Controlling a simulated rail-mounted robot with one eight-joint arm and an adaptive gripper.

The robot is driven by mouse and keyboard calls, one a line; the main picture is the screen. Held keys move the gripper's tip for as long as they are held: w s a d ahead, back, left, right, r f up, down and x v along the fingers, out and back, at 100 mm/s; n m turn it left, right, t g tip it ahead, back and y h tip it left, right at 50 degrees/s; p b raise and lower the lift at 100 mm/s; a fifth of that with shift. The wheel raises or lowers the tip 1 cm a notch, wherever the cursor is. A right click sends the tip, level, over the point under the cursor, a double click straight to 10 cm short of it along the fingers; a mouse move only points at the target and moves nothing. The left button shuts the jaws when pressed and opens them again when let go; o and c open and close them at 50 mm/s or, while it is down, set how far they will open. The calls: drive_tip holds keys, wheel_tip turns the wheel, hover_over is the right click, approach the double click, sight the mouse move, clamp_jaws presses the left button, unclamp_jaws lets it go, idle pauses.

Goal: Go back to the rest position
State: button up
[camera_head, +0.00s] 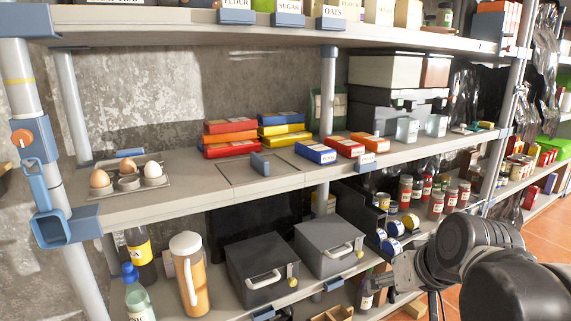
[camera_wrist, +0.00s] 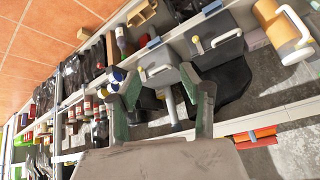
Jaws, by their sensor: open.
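My gripper (camera_head: 378,284) is at the lower right of the head view, in front of the lower shelf. My dark arm comes in from the right edge. In the wrist view the two fingers of my gripper (camera_wrist: 158,74) stand apart with nothing held between them. Beyond them are the shelf's posts and goods, seen tilted. In the head view the fingertips are small and hard to make out.
The middle shelf (camera_head: 210,190) holds an egg tray (camera_head: 128,186) and several coloured boxes. Two grey lidded boxes (camera_head: 262,270) (camera_head: 329,246), a handled jug (camera_head: 189,275) and a bottle (camera_head: 139,295) stand on the lower shelf. Several jars (camera_head: 437,205) stand near my arm.

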drive_tip(key=s+f+h, duration=0.1)
drive_tip(key=s+f, duration=0.1)
drive_tip(key=s, duration=0.7)
wheel_tip(320, 180, up, 18)
drive_tip(key=p, duration=1.8)
drive_tip(key=shift+r+h, duration=0.15)
drive_tip(key=shift+h, duration=0.15)
